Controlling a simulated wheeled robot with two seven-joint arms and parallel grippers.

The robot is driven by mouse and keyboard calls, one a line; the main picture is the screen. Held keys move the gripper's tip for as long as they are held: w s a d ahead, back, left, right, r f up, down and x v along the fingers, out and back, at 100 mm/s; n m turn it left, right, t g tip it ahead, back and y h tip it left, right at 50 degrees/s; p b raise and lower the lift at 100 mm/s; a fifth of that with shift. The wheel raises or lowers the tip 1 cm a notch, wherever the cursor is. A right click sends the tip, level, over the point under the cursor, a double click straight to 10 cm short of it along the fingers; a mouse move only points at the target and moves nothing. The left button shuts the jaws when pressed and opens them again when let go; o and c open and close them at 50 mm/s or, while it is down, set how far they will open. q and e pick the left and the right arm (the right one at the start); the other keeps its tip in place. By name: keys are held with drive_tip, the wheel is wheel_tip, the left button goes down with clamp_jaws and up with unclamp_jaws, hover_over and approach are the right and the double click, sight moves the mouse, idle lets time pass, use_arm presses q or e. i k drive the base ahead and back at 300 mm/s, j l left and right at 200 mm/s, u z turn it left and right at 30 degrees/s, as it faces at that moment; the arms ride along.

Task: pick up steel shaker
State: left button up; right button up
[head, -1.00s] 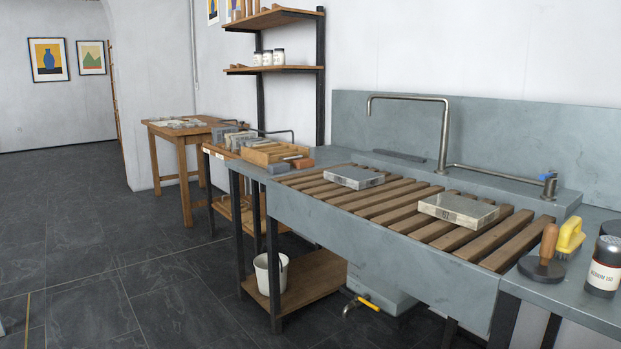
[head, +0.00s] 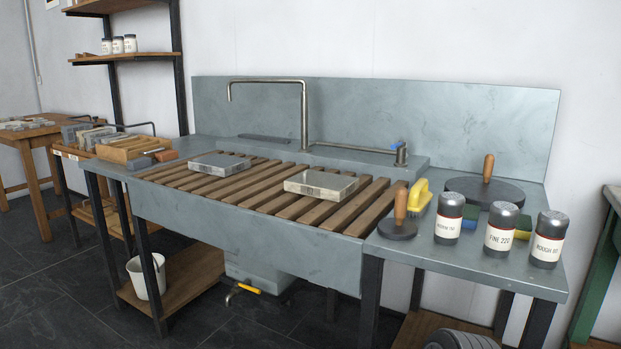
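Three shakers with dark grey lids and bases and pale labels stand upright on the grey side counter at the right. The left shaker (head: 448,218) has a label that seems to read medium. The middle shaker (head: 500,229) is labelled fine 220. The right shaker (head: 547,240) has a label starting with rough and stands near the counter's right end. I cannot tell which one the task means by steel shaker. Neither of my grippers is in view.
A wooden-handled disc (head: 397,219), a yellow brush (head: 420,196) and a large dark disc with a handle (head: 485,192) stand beside the shakers. A slatted sink (head: 250,217) with two stone slabs lies left. A green frame (head: 598,265) stands at the far right.

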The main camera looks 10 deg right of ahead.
sight(503, 216)
drive_tip(key=l+z, duration=0.1)
drive_tip(key=z, duration=1.35)
